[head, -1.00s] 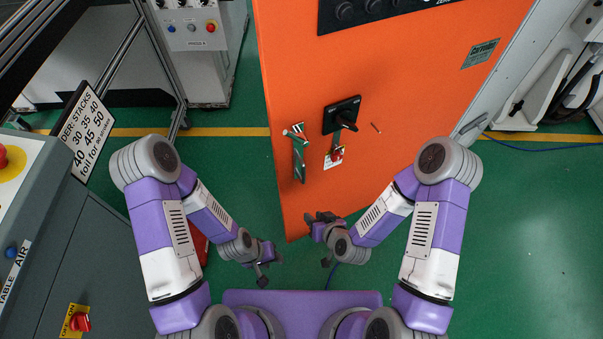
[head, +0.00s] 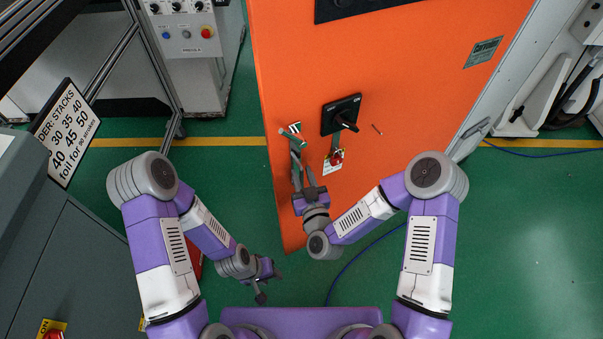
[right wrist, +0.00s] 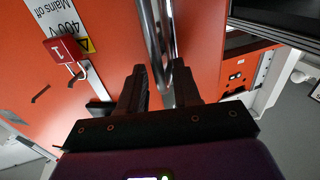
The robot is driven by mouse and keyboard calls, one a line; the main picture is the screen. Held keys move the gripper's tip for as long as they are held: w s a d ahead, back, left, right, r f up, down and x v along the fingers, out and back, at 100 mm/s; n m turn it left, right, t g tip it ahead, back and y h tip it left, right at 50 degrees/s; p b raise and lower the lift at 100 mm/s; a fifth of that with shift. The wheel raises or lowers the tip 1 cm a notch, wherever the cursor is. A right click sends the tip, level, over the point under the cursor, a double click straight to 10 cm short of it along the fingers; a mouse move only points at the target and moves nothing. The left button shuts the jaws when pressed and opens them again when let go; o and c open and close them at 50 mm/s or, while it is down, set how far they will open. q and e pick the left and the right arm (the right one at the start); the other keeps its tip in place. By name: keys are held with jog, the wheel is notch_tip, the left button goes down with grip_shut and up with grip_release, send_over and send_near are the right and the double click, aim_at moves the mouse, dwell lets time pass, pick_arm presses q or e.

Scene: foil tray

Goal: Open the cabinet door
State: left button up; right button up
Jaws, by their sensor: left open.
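The orange cabinet door (head: 400,100) fills the upper middle of the head view; I see no open gap at its edges. Its handle (head: 289,139) is near the left edge, partly hidden by my right gripper. My right gripper (head: 303,166) is at the handle with its fingers apart. In the right wrist view, the shiny handle bar (right wrist: 155,45) runs down between the fingers of the right gripper (right wrist: 162,88); contact is unclear. My left gripper (head: 270,283) is open and empty, low and away from the door.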

jog(key=shift+w+a, duration=0.2)
jog(key=shift+w, duration=0.4)
grip_shut()
